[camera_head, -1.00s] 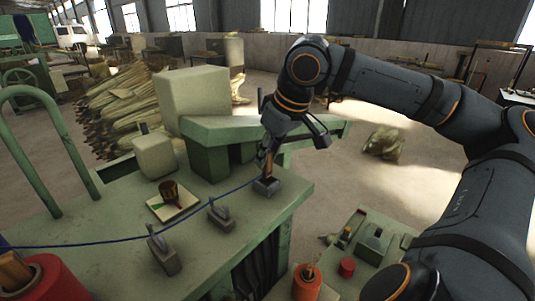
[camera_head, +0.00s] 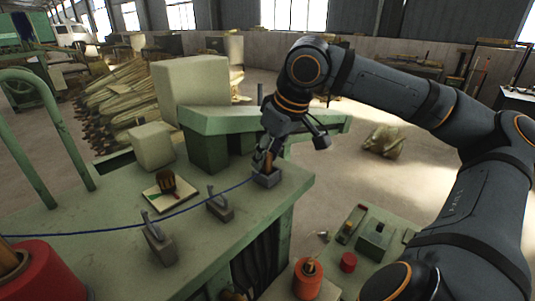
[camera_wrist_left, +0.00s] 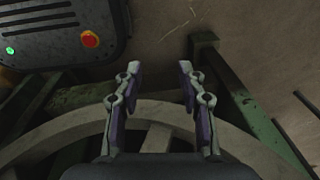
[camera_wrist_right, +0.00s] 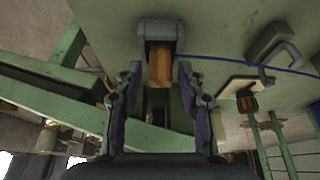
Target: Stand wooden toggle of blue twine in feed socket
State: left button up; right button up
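The wooden toggle (camera_head: 267,161) stands roughly upright with its lower end in the grey feed socket (camera_head: 266,178) on the green bench. In the right wrist view the toggle (camera_wrist_right: 160,66) shows inside the socket's (camera_wrist_right: 160,31) U-shaped opening. My right gripper (camera_head: 268,151) is at the toggle's upper end; in the right wrist view its fingers (camera_wrist_right: 158,72) are spread, with a gap on each side of the toggle. Blue twine (camera_head: 130,227) runs from the socket leftwards across the bench. My left gripper (camera_wrist_left: 160,68) is open and empty, away from the bench top.
Two grey guides (camera_head: 220,206) (camera_head: 159,244) stand along the twine. A brush (camera_head: 168,180) lies on a pale board. A pale block (camera_head: 152,146) and a red spool (camera_head: 45,275) are on the bench. A lower side table holds an orange spool (camera_head: 308,279).

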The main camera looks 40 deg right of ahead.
jog(key=shift+o, duration=0.2)
jog(key=v, duration=1.2)
